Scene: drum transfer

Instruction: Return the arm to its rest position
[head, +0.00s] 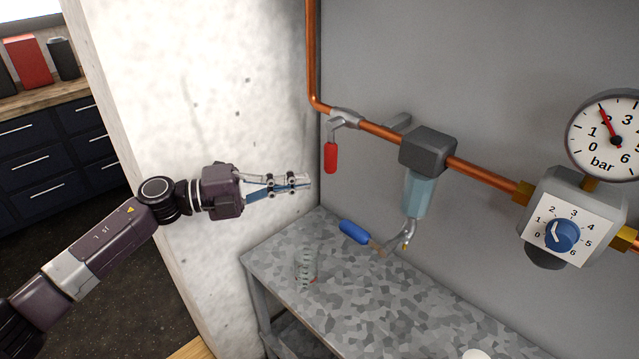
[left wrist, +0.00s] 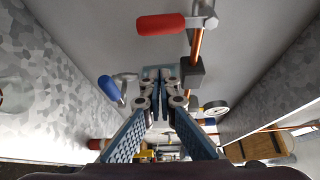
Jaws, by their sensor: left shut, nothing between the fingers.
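My left gripper (head: 307,180) is at the end of my left arm, which reaches in from the left in the head view. It is in front of the white wall, with its fingers pointing right. Its fingers are shut with nothing between them, and their tips also show together in the left wrist view (left wrist: 160,74). In the head view the tips appear just left of the red valve handle (head: 331,158), apart from it. That handle hangs down from the copper pipe (head: 382,131). My right gripper is not in view.
A grey speckled table (head: 380,300) stands below, with a clear cylinder (head: 305,264) on it. A blue handle (head: 353,231) sticks out under the filter (head: 419,194). A pressure gauge (head: 612,137) and a regulator dial (head: 563,236) are at right. The white wall (head: 200,90) is close to my arm.

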